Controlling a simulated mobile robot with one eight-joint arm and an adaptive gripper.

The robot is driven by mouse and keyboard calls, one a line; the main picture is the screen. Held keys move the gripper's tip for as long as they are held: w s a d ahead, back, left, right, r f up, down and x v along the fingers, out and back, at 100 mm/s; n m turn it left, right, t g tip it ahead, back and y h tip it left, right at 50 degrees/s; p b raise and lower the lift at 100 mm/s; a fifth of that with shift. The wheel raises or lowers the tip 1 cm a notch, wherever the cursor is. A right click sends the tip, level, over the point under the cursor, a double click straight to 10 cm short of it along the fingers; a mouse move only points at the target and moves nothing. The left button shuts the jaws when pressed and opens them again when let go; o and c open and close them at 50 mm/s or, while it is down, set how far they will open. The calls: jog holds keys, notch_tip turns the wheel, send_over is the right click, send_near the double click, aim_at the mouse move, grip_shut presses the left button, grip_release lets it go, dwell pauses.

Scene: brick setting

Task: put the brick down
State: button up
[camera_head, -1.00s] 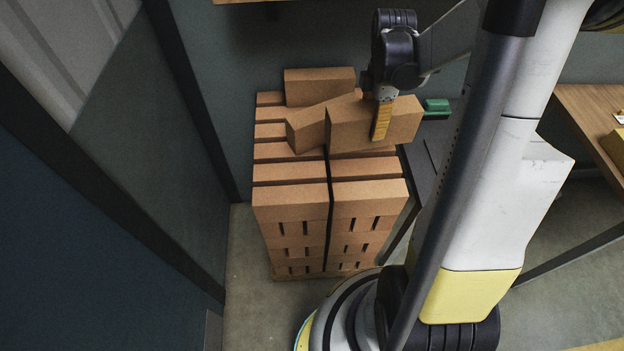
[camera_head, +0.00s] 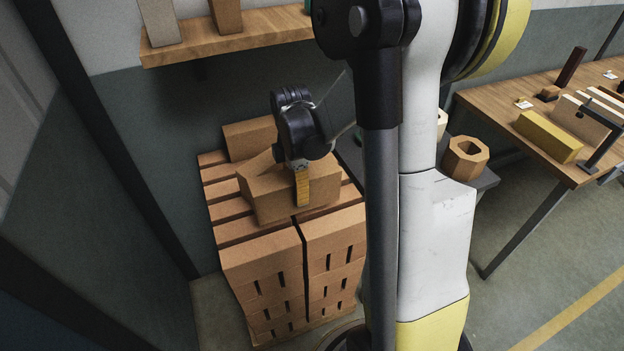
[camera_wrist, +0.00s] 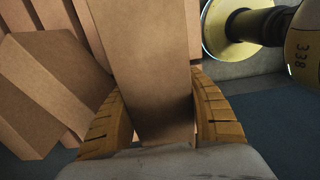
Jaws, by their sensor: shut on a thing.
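My gripper (camera_head: 302,188) is over the top of the brick stack, with its yellow fingers pointing down. It is shut on a tan brick (camera_head: 324,188). In the wrist view the held brick (camera_wrist: 150,65) runs between the two yellow fingers (camera_wrist: 165,118). The stack (camera_head: 262,258) is made of layered tan bricks with slots in their sides. A loose brick (camera_wrist: 48,85) lies at an angle to the left of the held one. I cannot tell whether the held brick touches the stack.
Another brick (camera_head: 248,138) lies at the back of the stack, near the wall. A wooden shelf (camera_head: 225,42) is above. A dark bench with a hollow tan block (camera_head: 465,158) stands to the right. A wooden table (camera_head: 510,105) with several items is farther right.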

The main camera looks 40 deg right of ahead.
aim_at(292, 203)
jog(key=shift+w+a+f, duration=0.15)
jog(key=shift+a+f, duration=0.35)
jog(key=shift+a, duration=0.2)
jog(key=shift+f+b, duration=1.15)
jog(key=shift+f, duration=0.7)
jog(key=shift+f, duration=0.1)
jog(key=o, duration=1.4)
